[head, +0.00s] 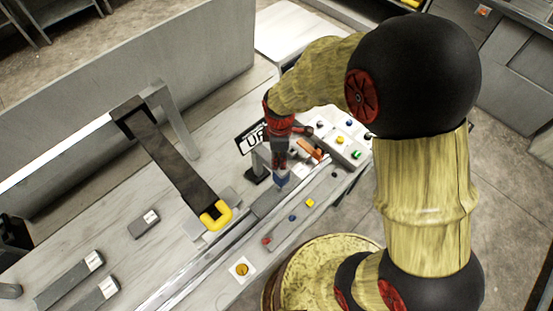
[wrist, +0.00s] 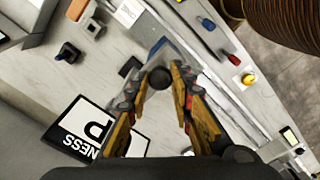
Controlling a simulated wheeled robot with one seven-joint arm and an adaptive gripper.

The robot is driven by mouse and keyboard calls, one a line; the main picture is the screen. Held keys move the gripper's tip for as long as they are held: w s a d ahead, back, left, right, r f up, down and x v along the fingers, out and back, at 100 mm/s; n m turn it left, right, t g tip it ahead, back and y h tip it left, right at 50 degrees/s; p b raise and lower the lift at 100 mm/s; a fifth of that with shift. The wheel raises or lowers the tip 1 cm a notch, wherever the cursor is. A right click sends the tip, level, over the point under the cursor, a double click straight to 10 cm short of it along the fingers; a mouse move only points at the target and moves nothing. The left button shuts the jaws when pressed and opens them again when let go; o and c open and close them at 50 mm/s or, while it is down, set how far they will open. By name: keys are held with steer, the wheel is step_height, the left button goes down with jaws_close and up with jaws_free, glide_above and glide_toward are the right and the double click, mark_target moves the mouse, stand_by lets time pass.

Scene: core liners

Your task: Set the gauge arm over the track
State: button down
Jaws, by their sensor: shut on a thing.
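My gripper (head: 281,181) is low at the upper right part of the bench, beside the metal track (head: 190,277). In the wrist view my gripper (wrist: 161,78) is shut on a dark round knob (wrist: 158,79). A blue-grey piece (wrist: 166,48) shows just beyond the fingertips, by the track. A small grey post (head: 259,160) on a black foot stands just left of my gripper. The knob may belong to the gauge arm, but the fingers hide how it joins. Beneath the fingers, the contact with the track is hidden.
A long dark bar (head: 172,158) with a yellow end (head: 215,215) reaches from a grey frame toward the track. A lettered sign (head: 252,139) stands close behind my gripper. A button panel (head: 345,145) lies to the right. Grey blocks (head: 70,279) lie at lower left.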

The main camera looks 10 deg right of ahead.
stand_by(0.4)
steer(key=c, duration=1.5)
jaws_free()
steer(key=shift+c, duration=0.2)
steer(key=shift+r, duration=0.1)
step_height(320, 180, up, 12)
